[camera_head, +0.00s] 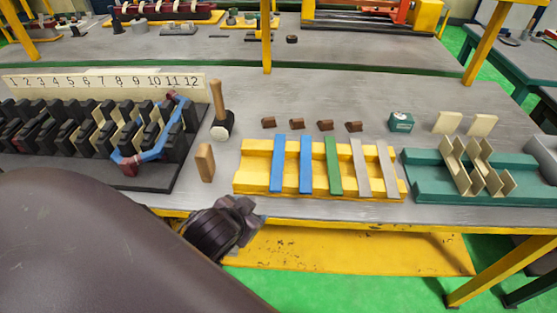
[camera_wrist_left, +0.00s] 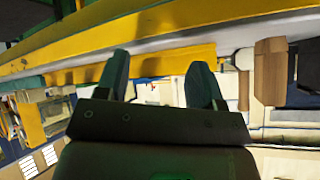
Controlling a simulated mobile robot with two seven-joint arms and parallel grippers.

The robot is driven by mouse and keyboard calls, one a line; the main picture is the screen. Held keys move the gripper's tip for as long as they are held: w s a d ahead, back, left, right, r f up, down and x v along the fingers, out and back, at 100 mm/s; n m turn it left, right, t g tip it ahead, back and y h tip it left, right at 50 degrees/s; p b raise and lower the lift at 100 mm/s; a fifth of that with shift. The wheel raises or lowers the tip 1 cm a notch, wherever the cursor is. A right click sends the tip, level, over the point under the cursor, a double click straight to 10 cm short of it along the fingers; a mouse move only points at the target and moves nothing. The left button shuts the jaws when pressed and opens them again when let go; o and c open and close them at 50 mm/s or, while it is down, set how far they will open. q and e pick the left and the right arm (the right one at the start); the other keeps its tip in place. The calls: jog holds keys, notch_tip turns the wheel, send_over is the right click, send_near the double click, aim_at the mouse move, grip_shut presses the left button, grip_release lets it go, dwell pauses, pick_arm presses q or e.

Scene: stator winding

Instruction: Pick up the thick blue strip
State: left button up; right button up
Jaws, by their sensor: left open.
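Two blue strips, a left one (camera_head: 277,163) and a right one (camera_head: 306,163), lie side by side across the yellow tray (camera_head: 250,160). I cannot tell for sure which is thicker; the left one looks slightly longer. A green strip (camera_head: 333,165) and two grey strips (camera_head: 360,168) lie to their right. My left gripper (camera_head: 246,212) is in front of the table's front edge, below and left of the strips, apart from them. In the left wrist view its two fingers (camera_wrist_left: 160,82) are spread with nothing between them. My right gripper is not in view.
A wooden block (camera_head: 205,162) and a mallet (camera_head: 220,122) stand left of the tray. The black slotted stator (camera_head: 90,140) is farther left. Several brown pieces (camera_head: 297,123) lie behind the tray. A green tray (camera_head: 425,185) is to its right. The yellow table edge lies close to my gripper.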

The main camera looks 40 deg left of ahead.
pick_arm(q)
jog(key=w+r+t, duration=0.1)
jog(key=w+r, duration=0.1)
jog(key=w+d+r+m+t, duration=0.1)
jog(key=w+r+t, duration=0.2)
jog(key=w+r, duration=0.1)
jog(key=w, duration=0.1)
jog(key=shift+w+d+m+t+h, duration=0.1)
jog(key=shift+d+m+t+h, duration=0.2)
jog(key=shift+d+t, duration=0.1)
jog(key=w+d+r+m+t+h, duration=0.5)
jog(key=d+r+m+h, duration=0.1)
jog(key=r, duration=0.2)
jog(key=d+r+m+h, duration=0.4)
jog(key=d+m+h, duration=0.1)
jog(key=m+h, duration=0.15)
jog(key=m+g+y, duration=1.1)
jog(key=m+g, duration=0.4)
jog(key=g, duration=0.4)
send_over(278, 158)
notch_tip(278, 158, down, 5)
jog(key=shift+n, duration=0.25)
notch_tip(278, 158, down, 10)
jog(key=shift+f+b, duration=0.2)
jog(key=shift+b, duration=0.25)
jog(key=c, duration=1.1)
